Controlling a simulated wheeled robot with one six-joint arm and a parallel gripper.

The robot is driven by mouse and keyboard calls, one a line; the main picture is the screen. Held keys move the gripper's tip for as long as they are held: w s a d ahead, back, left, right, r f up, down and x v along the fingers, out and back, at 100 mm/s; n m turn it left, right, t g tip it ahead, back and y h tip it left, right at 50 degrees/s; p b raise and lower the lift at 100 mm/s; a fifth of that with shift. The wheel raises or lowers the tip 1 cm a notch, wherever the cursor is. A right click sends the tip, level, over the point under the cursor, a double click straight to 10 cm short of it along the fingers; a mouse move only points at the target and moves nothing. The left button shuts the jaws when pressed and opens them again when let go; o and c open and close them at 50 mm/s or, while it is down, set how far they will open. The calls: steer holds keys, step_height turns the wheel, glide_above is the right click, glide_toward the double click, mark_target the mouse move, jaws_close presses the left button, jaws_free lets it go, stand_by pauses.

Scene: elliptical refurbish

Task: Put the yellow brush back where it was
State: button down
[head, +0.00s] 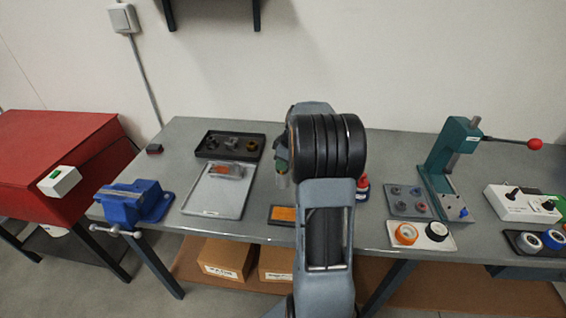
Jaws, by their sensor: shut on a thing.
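I cannot make out the yellow brush in the head view. My own arm rises through the middle of the picture and covers part of the grey table (380,150). My gripper and anything in its jaws are hidden behind the arm. A flat orange piece with a dark border (284,214) lies at the table's front edge, just left of the arm and partly covered by it. I cannot tell what it is.
Left are a blue vise (128,203), a light tray (217,192) and a black parts tray (228,146). A green press (449,158) and tape rolls stand right.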

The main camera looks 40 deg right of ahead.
steer(key=shift+f, duration=0.1)
steer(key=c, duration=1.5)
jaws_free()
steer(key=shift+f, duration=0.1)
steer(key=o, duration=0.5)
steer(key=shift+r, duration=0.35)
steer(key=v, duration=1.1)
steer(key=s+a+m+h, duration=0.1)
steer(key=s+a+m, duration=0.3)
steer(key=a, duration=1.1)
steer(key=s+a+f, duration=0.1)
steer(key=s+a, duration=0.2)
steer(key=s+a+f+m, duration=0.1)
steer(key=s+a+f, duration=0.1)
steer(key=s+a, duration=0.1)
steer(key=s+a+f+m+t, duration=0.1)
steer(key=s+a+f, duration=0.1)
steer(key=s+a, duration=0.2)
steer(key=shift+s+h, duration=0.3)
steer(key=shift+s, duration=0.15)
